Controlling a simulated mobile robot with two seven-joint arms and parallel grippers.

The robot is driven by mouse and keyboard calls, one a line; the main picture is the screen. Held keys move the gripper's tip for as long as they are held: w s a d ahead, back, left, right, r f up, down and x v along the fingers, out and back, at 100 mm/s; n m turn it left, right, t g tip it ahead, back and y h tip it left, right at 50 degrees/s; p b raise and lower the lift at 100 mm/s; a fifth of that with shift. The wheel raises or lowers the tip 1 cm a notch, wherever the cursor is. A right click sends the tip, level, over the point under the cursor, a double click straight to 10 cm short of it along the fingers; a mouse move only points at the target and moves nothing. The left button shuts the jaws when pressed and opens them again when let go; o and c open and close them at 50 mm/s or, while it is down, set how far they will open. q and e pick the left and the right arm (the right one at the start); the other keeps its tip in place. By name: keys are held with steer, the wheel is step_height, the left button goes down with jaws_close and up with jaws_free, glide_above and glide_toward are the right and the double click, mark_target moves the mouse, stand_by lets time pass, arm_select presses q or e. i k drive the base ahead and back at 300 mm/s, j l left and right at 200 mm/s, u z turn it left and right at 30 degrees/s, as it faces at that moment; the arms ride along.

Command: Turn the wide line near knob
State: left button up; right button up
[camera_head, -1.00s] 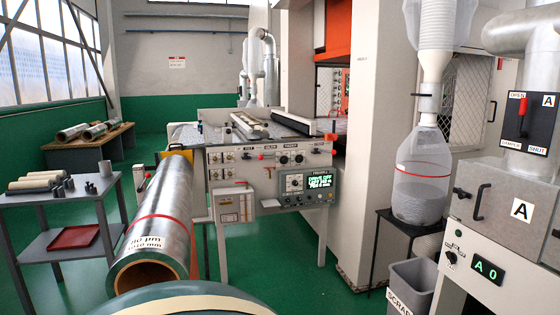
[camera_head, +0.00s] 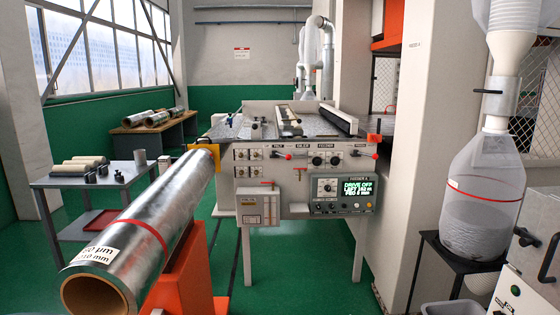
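The grey feeder machine (camera_head: 262,205) stands in the middle of the view, its front panel facing me. Two round black knobs sit side by side on the panel's upper right, a left one (camera_head: 318,160) and a right one (camera_head: 335,160). Red-tipped levers flank them. A small grey control box (camera_head: 341,208) hangs below, with a round dial (camera_head: 327,186) and a lit green-text display (camera_head: 358,188). The labels are too small to tell which knob is the wide line near one. Neither of my grippers is in view.
A large foil roll (camera_head: 135,235) on an orange stand (camera_head: 196,268) fills the left foreground. A grey side table (camera_head: 100,182) stands behind it. A clear scrap vessel (camera_head: 475,205) on a black stand is at right. Green floor shows before the feeder.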

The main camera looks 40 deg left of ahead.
mark_target(335, 160)
steer(key=i+j+u, duration=0.15)
steer(key=i+u, duration=0.5)
steer(key=i, duration=0.2)
steer(key=i+u, duration=0.35)
steer(key=i+l, duration=0.05)
steer(key=i, duration=0.05)
